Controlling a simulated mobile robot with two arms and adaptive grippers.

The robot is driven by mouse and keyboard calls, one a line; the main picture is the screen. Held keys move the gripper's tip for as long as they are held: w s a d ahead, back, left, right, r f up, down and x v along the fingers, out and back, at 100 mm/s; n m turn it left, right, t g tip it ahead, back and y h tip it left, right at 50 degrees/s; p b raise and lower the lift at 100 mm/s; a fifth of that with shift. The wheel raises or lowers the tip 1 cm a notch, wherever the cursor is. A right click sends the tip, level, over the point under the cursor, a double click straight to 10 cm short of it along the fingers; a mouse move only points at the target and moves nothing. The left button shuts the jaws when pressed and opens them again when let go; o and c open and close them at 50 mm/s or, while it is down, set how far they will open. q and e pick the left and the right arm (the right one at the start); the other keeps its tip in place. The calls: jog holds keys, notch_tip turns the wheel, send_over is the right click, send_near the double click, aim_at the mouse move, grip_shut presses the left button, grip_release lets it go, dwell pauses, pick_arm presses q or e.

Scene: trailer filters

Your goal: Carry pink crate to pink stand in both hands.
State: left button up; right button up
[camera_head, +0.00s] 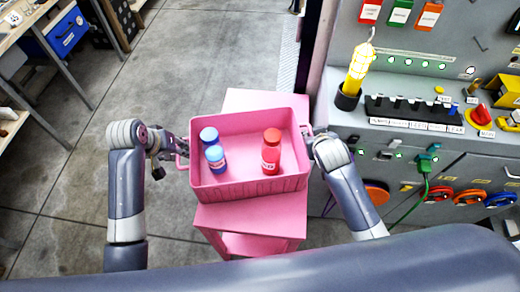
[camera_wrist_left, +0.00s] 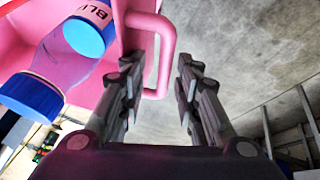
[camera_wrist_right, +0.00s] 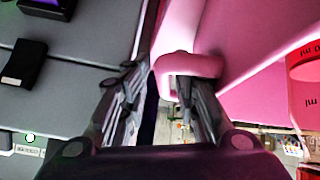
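The pink crate (camera_head: 247,186) appears to rest on top of the pink stand (camera_head: 250,218); the contact is hard to see. My left gripper (camera_head: 180,150) is at the crate's left handle. In the left wrist view its fingers (camera_wrist_left: 160,75) are apart, with the handle (camera_wrist_left: 167,55) between them. My right gripper (camera_head: 312,133) is at the crate's right side. In the right wrist view its fingers (camera_wrist_right: 160,85) are apart, the right one overlapping the handle (camera_wrist_right: 188,65).
A grey panel workbench (camera_head: 430,150) with a yellow lamp (camera_head: 357,70), cables and reels stands close on the right. Workbenches and a blue box (camera_head: 66,32) are at the upper left. The tiled floor (camera_head: 210,60) left of and behind the stand is clear.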

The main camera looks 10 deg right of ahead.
pick_arm(q)
jog(key=shift+v, duration=2.85)
pick_arm(e)
jog(key=v, duration=0.8)
pick_arm(q)
jog(key=shift+a, duration=0.1)
